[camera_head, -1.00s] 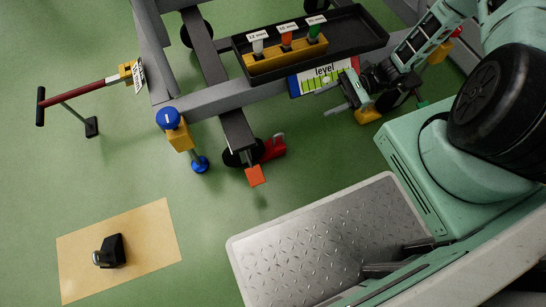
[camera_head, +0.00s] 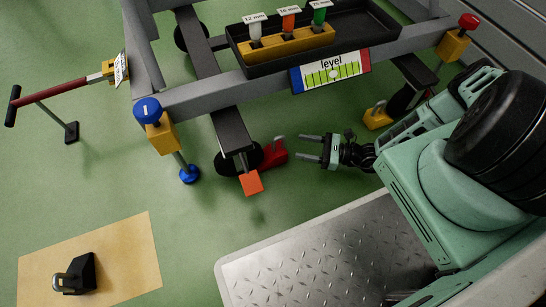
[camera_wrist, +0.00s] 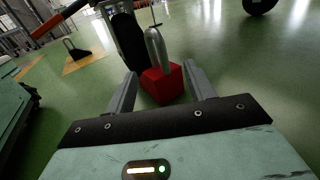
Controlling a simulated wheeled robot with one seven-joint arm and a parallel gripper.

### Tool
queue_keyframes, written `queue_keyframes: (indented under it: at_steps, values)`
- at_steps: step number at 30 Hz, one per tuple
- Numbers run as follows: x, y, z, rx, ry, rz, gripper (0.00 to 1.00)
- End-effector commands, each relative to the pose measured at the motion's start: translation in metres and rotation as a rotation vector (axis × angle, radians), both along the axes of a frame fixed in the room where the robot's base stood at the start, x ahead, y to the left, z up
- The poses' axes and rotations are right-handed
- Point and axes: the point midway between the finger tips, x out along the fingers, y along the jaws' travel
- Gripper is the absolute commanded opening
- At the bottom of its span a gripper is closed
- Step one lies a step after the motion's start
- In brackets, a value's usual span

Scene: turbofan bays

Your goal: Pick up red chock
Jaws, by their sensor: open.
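The red chock (camera_head: 273,154) sits on the green floor against a black caster wheel of the grey stand. It has an upright metal handle. In the wrist view the red chock (camera_wrist: 161,84) stands just beyond and between my fingertips, its silver handle rising above it. My gripper (camera_head: 309,147) is open and empty, low over the floor to the right of the chock, with its fingers pointing at it. A gap shows between the fingertips and the chock in the head view. In the wrist view my gripper (camera_wrist: 158,82) has one finger on each side of the chock.
An orange plate (camera_head: 251,183) hangs by the same wheel. A blue-footed jack (camera_head: 189,174) stands to the left. A yellow chock (camera_head: 377,117) is by the right wheel. A black chock (camera_head: 77,276) lies on a tan mat (camera_head: 140,270). The tray (camera_head: 262,69) overhangs above.

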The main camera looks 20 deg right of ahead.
Motion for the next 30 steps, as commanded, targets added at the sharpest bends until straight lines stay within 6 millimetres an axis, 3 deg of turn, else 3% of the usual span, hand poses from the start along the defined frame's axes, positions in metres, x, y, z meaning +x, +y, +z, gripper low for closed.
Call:
queue_keyframes:
  at_steps: [3, 11, 21, 30]
  values:
    - [0.011, 0.017, -0.003, 0.001, -0.001, 0.002, 0.54]
    - [0.02, 0.032, -0.003, 0.0, 0.0, 0.001, 0.54]
    - [0.039, 0.069, -0.007, 0.002, -0.001, 0.003, 0.54]
    - [0.043, 0.075, -0.004, -0.001, 0.0, 0.001, 0.54]
